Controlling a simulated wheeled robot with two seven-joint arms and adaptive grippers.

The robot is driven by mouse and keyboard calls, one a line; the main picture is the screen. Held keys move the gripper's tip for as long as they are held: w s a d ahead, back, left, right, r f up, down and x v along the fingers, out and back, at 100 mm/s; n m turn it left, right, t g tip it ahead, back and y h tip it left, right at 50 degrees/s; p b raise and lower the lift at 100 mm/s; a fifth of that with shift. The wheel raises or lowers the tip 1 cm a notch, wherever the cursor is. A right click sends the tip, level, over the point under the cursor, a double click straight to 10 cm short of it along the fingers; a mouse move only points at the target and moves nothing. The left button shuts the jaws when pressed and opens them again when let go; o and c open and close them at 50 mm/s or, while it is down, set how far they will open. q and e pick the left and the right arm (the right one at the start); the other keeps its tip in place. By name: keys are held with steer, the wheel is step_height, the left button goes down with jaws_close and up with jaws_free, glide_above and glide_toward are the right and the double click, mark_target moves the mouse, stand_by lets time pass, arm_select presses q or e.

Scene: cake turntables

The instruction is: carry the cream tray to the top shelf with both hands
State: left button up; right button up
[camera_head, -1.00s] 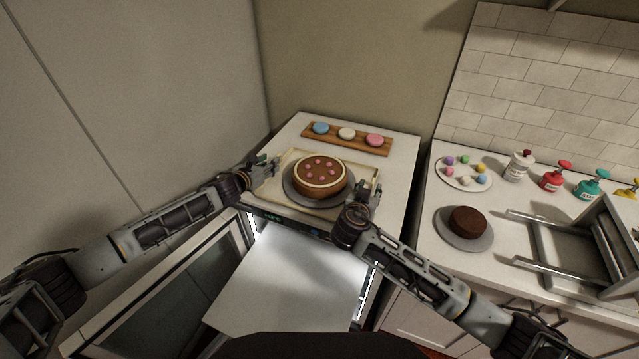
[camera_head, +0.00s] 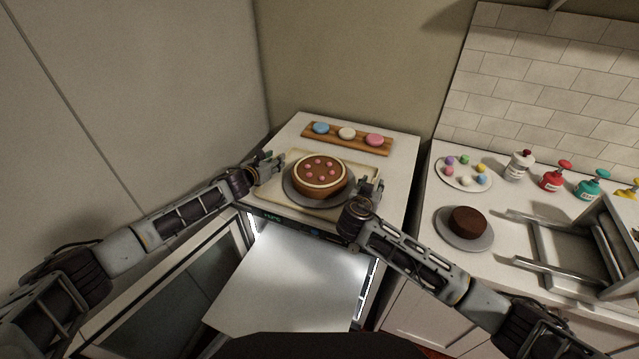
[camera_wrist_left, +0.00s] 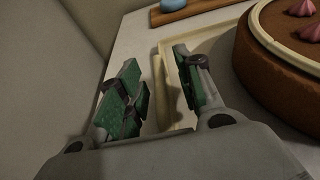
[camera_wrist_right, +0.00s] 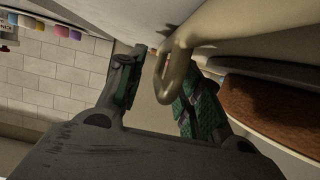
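The cream tray (camera_head: 268,193) lies flat on the white cabinet top. It bears a brown cake (camera_head: 320,180) with pink dollops on a grey round plate. My left gripper (camera_head: 273,167) is at the tray's left end. In the left wrist view its fingers (camera_wrist_left: 160,85) are apart, with the tray's cream edge showing between and beyond them. My right gripper (camera_head: 369,190) is at the tray's right end. In the right wrist view its fingers (camera_wrist_right: 158,90) are apart on either side of a cream loop handle (camera_wrist_right: 185,48). Contact is unclear.
A wooden board (camera_head: 347,138) with three macarons lies behind the tray. Below, an open cabinet shows a bright white panel (camera_head: 285,280). The right counter holds a chocolate cake (camera_head: 467,220), a plate of coloured pieces (camera_head: 463,172), bottles and a metal rack (camera_head: 560,255).

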arm_select(q)
jaws_close()
arm_select(e)
jaws_close()
